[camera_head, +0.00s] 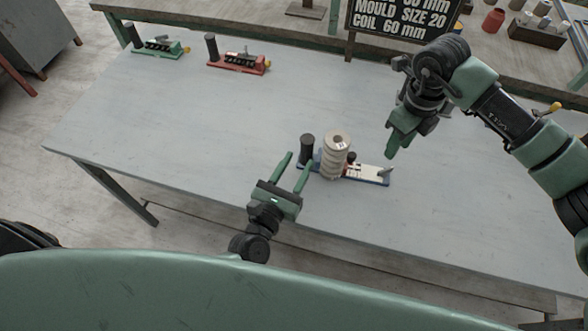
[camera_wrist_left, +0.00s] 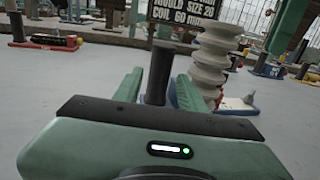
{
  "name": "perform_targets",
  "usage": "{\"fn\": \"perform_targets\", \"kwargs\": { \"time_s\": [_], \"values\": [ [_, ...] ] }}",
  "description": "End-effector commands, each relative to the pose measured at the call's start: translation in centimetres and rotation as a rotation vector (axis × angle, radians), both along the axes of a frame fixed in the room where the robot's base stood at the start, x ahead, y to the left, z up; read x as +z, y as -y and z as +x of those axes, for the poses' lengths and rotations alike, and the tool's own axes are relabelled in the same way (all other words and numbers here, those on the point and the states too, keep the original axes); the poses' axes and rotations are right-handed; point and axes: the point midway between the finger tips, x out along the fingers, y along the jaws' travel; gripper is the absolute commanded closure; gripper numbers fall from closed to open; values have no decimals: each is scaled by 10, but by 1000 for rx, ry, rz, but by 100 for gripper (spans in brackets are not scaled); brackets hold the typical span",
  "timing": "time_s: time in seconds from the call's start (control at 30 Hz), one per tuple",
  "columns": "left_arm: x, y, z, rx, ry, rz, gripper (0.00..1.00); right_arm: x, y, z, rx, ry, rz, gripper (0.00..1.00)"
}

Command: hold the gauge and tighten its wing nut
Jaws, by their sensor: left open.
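The gauge is a blue-edged, pale-topped base (camera_head: 371,174) near the table's front, with a dark upright handle (camera_head: 306,149) at its left end. A small grey winged piece (camera_head: 385,172), perhaps the wing nut, stands at its right end. A ribbed pale stack (camera_head: 335,158) hides part of the gauge's middle. My left gripper (camera_head: 299,159) is open and empty, its fingers pointing at the handle. In the left wrist view the handle (camera_wrist_left: 158,76) shows between the fingers, apparently just beyond their tips. My right gripper (camera_head: 396,143) hangs above and right of the gauge; its finger gap is unclear.
A green gauge (camera_head: 160,48) and a red gauge (camera_head: 238,63) lie at the table's far left. A dark sign (camera_head: 402,17) stands at the back edge. The ribbed stack is close to my left gripper's right finger.

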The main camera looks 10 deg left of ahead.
Motion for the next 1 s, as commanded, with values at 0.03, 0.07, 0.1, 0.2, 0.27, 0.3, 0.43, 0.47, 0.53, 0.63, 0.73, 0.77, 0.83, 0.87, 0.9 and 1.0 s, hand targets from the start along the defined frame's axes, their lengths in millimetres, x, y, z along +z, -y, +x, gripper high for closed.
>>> {"fn": "perform_targets", "kwargs": {
  "time_s": [0.03,0.07,0.1,0.2,0.27,0.3,0.43,0.47,0.53,0.63,0.73,0.77,0.83,0.87,0.9,1.0],
  "values": [
    [1,2,9,1,3,0,59,0,0,0,0,0,0,64],
    [1,3,13,1,3,0,59,0,0,0,0,0,0,64],
    [1,4,20,1,3,1,59,0,0,0,0,0,0,64],
    [1,8,35,0,2,2,59,0,0,0,0,0,0,64],
    [1,10,43,0,3,3,59,0,0,0,0,0,0,64],
    [1,10,47,0,3,3,59,0,0,0,0,0,0,64],
    [0,13,58,-1,1,6,59,0,0,0,0,0,0,64],
    [0,13,59,-1,1,6,59,0,0,0,0,0,0,64],
    [0,14,61,-2,1,6,59,0,0,0,0,0,0,64],
    [0,14,62,-2,1,6,59,0,0,0,0,0,0,64],
    [0,14,61,-2,1,6,59,0,0,0,0,0,0,64],
    [0,14,61,-2,1,6,59,0,0,0,0,0,0,64],
    [0,14,61,-2,1,6,73,0,0,0,0,0,0,64],
    [0,14,61,-2,1,6,81,0,0,0,0,0,0,64],
    [0,14,61,-2,1,6,93,0,0,0,0,0,0,64],
    [0,14,61,-2,1,7,100,0,0,0,0,0,0,64]
  ]
}}
